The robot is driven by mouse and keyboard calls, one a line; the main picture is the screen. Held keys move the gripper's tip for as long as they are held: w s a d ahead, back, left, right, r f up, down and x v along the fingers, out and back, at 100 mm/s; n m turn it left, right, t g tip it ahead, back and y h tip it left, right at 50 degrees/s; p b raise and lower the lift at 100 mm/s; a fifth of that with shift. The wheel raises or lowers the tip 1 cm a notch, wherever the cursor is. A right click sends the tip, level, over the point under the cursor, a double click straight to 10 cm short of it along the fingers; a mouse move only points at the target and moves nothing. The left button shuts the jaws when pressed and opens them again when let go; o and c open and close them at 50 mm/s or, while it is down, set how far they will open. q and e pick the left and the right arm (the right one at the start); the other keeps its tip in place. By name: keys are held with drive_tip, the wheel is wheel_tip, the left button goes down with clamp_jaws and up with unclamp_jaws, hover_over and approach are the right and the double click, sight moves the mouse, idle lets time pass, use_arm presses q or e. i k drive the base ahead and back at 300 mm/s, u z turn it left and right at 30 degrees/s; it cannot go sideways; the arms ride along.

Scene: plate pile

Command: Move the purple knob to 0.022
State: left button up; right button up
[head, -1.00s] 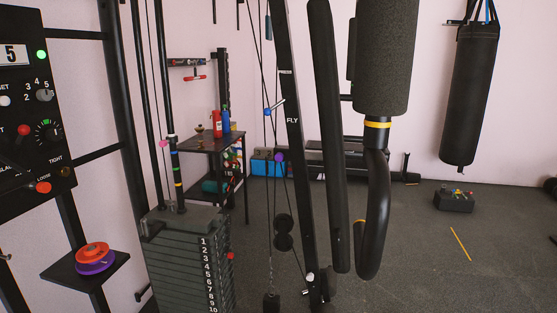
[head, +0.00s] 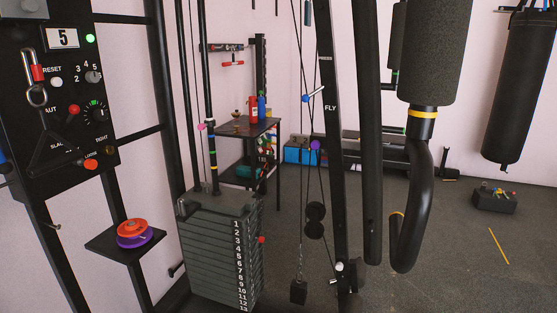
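A round purple knob (head: 315,145) shows at the fly machine, beside its slanted black post (head: 334,190) and close to the thin cables. A blue knob (head: 305,98) with a pale rod sits above it. Another purple thing, a flat round disc (head: 133,242), lies under an orange ring (head: 132,227) on a small black shelf (head: 104,243) at the lower left. No scale or number can be read beside the purple knob. Neither of my grippers is in the head view.
A black control panel (head: 60,130) with dials, a display and a hanging carabiner stands at the left. A numbered weight stack (head: 215,250) stands front centre. A padded arm (head: 430,60) and punching bag (head: 515,90) are at the right.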

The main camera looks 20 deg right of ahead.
sight(315, 144)
drive_tip(key=u, duration=0.2)
drive_tip(key=i, duration=1.1)
drive_tip(key=z, duration=0.65)
